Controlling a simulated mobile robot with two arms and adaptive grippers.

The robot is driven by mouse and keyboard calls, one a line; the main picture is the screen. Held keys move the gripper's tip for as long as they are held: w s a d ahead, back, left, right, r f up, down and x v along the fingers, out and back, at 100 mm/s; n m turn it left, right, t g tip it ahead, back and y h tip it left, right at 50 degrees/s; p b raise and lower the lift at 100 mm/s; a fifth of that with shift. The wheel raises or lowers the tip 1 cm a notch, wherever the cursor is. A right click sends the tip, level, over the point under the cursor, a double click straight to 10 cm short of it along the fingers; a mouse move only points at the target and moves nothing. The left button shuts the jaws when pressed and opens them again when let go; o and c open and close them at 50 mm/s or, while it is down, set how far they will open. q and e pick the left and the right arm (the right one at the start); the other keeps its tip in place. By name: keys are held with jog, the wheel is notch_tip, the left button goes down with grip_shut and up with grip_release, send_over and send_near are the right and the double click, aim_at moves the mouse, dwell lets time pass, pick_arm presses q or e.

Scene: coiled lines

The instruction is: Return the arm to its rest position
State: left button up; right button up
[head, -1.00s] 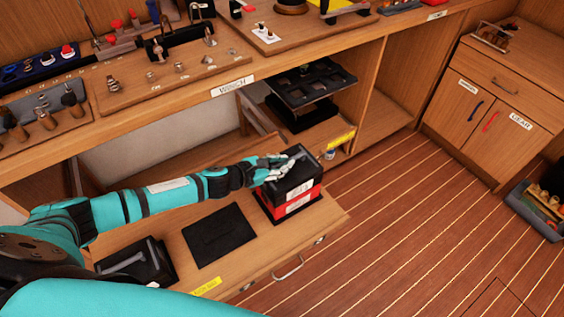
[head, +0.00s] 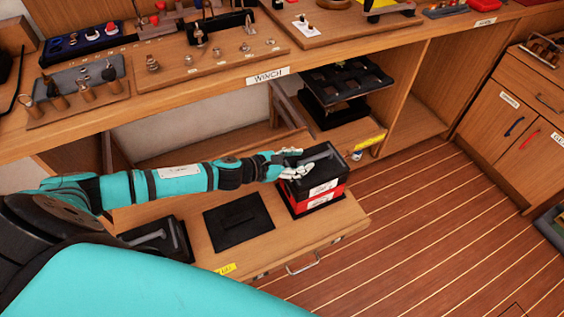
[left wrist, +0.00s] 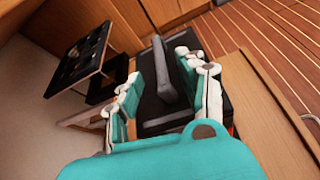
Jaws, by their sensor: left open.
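My left gripper (head: 300,163) is open at the left side of a stacked case with a black top (head: 325,158) and a red lower part (head: 318,198). The case stands at the right end of the pulled-out drawer board (head: 285,243). In the left wrist view, the open fingers (left wrist: 165,80) lie on either side of the grey bar handle (left wrist: 163,68) on the black top. I cannot tell whether they touch it. My left arm (head: 180,182) stretches over the board from the left. My right gripper is not in view.
A flat black mat (head: 238,222) and another black case (head: 165,238) lie on the board. A black slotted tray (head: 345,82) sits in the shelf behind. The workbench (head: 190,95) with winch parts runs above.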

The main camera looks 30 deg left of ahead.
pick_arm(q)
jog(key=v, duration=0.8)
jog(key=shift+s+r, duration=0.15)
